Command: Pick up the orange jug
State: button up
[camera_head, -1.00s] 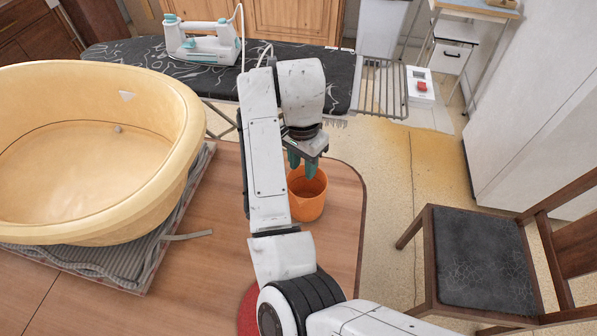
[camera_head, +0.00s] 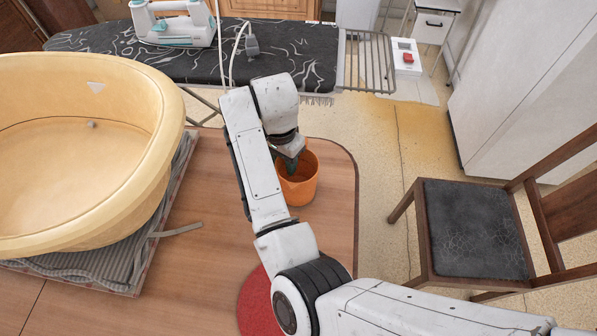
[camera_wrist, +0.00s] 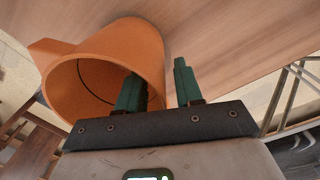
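The orange jug (camera_head: 301,183) stands upright on the wooden table (camera_head: 215,215), near its far right corner. My gripper (camera_head: 291,162) is at the jug's rim, partly hidden behind my own wrist in the head view. In the wrist view the jug (camera_wrist: 150,50) has its open mouth toward the camera. My gripper (camera_wrist: 158,85) has its two green fingers spread apart. One finger is over or inside the jug's mouth, and the other is outside the wall. The jug's wall lies between them; I cannot tell whether either finger touches it.
A large yellow tub (camera_head: 150,170) sits on a grey striped mat (camera_head: 120,265) to the left. A red round mat (camera_head: 256,308) lies near my arm. An ironing board (camera_head: 300,65) with an iron (camera_head: 172,24) stands behind. A chair (camera_head: 475,225) is at right.

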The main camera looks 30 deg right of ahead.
jog(key=shift+f, duration=0.65)
jog(key=shift+c, duration=0.4)
grip_shut()
